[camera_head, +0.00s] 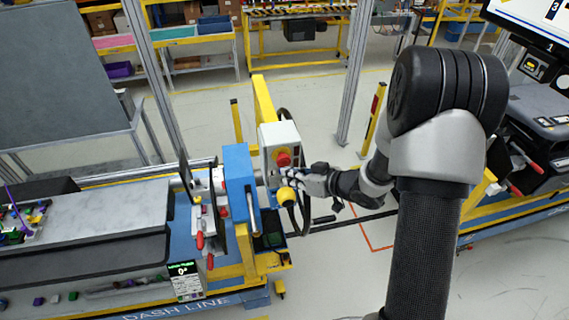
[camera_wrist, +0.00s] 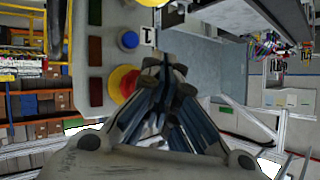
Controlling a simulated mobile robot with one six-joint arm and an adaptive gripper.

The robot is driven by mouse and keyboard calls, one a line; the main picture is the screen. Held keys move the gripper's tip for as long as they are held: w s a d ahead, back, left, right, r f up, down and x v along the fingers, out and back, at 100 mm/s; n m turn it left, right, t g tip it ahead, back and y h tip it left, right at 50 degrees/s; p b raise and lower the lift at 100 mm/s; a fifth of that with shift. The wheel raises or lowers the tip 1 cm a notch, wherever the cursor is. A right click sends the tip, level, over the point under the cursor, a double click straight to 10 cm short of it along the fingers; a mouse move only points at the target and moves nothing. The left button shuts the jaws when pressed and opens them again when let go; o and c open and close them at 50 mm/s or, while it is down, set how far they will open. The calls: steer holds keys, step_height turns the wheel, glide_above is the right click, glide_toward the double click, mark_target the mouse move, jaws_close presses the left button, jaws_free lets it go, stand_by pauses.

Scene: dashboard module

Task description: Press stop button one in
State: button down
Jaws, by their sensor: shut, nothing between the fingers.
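Stop button one is a red mushroom button on a yellow ring, on the face of a light grey control box (camera_head: 282,135). The button (camera_head: 283,159) shows in the head view just above my gripper (camera_head: 285,177). In the wrist view the button (camera_wrist: 128,84) is at centre left, beside a blue button (camera_wrist: 129,40) and a label "1" (camera_wrist: 148,37). My gripper (camera_wrist: 165,65) is shut and empty, its fingers overlapping the right side of the button. I cannot tell whether they touch it.
A blue box (camera_head: 240,180) and a yellow post (camera_head: 264,100) stand by the control box. A workbench (camera_head: 100,225) lies left. Open floor is behind.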

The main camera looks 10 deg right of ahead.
steer(key=s, duration=0.5)
stand_by(0.3)
stand_by(0.7)
steer(key=w+d+f+h+b, duration=0.2)
steer(key=d+h+b, duration=0.4)
steer(key=b, duration=0.3)
steer(key=s+d+m+g+h+b, duration=0.1)
steer(key=s+d+m+h+b, duration=0.2)
steer(key=s+b, duration=0.45)
steer(key=s+a+f+g+b, duration=0.1)
steer(key=s+a+f+b, duration=0.1)
steer(key=s, duration=0.4)
steer(key=s+a+f+m+g+y+b, duration=0.1)
steer(key=s+a+f+b, duration=0.2)
steer(key=s+b, duration=0.3)
steer(key=s+a+f+g+b, duration=0.2)
steer(key=s+a+b, duration=0.2)
steer(key=s, duration=0.4)
steer(key=shift+a+f+m, duration=0.4)
